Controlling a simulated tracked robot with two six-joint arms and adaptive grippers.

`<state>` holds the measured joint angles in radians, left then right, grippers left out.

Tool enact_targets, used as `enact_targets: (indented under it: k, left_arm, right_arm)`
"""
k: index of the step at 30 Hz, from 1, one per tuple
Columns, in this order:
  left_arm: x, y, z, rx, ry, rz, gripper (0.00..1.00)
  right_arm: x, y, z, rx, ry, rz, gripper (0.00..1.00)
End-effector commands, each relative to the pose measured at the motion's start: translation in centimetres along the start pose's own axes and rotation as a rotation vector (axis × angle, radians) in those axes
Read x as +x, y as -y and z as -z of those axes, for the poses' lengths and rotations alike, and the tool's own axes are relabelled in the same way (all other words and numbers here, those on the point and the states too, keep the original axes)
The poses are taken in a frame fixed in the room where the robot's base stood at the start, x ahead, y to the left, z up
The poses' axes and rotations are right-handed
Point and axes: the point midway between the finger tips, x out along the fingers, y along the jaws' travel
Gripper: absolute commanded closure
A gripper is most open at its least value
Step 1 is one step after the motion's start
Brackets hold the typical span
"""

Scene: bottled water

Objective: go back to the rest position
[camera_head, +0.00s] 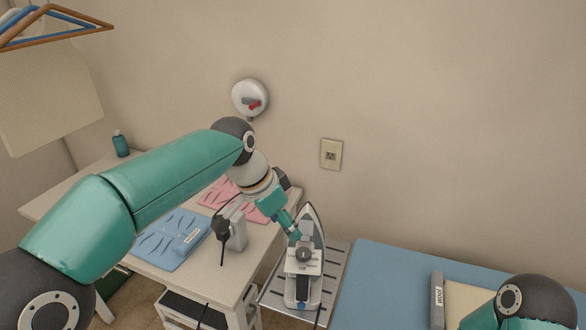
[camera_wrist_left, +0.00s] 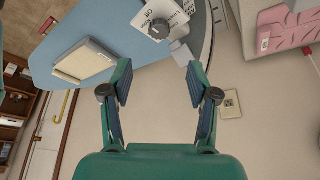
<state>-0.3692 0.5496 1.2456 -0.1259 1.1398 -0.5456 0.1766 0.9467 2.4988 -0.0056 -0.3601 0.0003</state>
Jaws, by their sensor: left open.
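My left gripper (camera_head: 292,228) reaches in from the left and points down beside the upright iron (camera_head: 317,230) in the head view. In the left wrist view, my left gripper (camera_wrist_left: 159,82) has its two fingers spread wide with nothing between them. The iron's dial (camera_wrist_left: 158,28) and paper label show beyond the fingertips at the top. In the head view the fingertips partly overlap the iron, and I cannot tell whether they touch it. Part of my right arm (camera_head: 520,305) shows at the lower right; its gripper is out of view.
The iron stands on a slotted metal rest (camera_head: 334,270) beside the blue ironing board (camera_head: 385,264). A white table (camera_head: 255,262) holds blue (camera_head: 172,240) and pink (camera_head: 247,205) folded cloths and a teal bottle (camera_head: 121,143). Hangers (camera_head: 55,22) hang at upper left.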

Motion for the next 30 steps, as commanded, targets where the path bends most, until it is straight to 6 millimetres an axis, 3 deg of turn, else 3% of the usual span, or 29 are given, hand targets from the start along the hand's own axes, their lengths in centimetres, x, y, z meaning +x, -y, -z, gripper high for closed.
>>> enact_targets:
  k: [4, 7, 11, 14, 17, 22, 24, 27, 30]
  left_arm:
    - [0.7, 1.4, -1.3, -0.035, 0.016, -0.001, 0.40]
    - [3.0, 3.3, -3.8, -0.088, 0.063, -0.022, 0.40]
    - [8.5, 3.3, -9.8, -0.161, 0.194, -0.113, 0.40]
    - [13.7, 2.1, -15.2, -0.233, 0.280, -0.193, 0.40]
    - [18.7, -0.3, -20.7, -0.331, 0.336, -0.257, 0.40]
    - [25.5, -7.0, -29.5, -0.547, 0.394, -0.330, 0.40]
    - [27.4, -10.7, -32.8, -0.655, 0.406, -0.341, 0.40]
    - [28.6, -15.5, -36.1, -0.806, 0.401, -0.325, 0.40]
    - [28.8, -18.3, -37.4, -0.917, 0.366, -0.275, 0.40]
  right_arm:
    - [0.0, 0.0, 0.0, 0.000, 0.000, 0.000, 0.44]
    - [0.0, 0.0, 0.0, 0.000, 0.000, 0.000, 0.44]
    - [0.0, 0.0, 0.0, 0.000, 0.000, 0.000, 0.44]
    - [0.0, 0.0, 0.0, 0.000, 0.000, 0.000, 0.44]
    - [0.0, 0.0, 0.0, 0.000, 0.000, 0.000, 0.44]
    - [0.0, 0.0, 0.0, 0.000, 0.000, 0.000, 0.44]
    - [0.0, 0.0, 0.0, 0.000, 0.000, 0.000, 0.44]
    - [0.0, 0.0, 0.0, 0.000, 0.000, 0.000, 0.44]
    - [0.0, 0.0, 0.0, 0.000, 0.000, 0.000, 0.44]
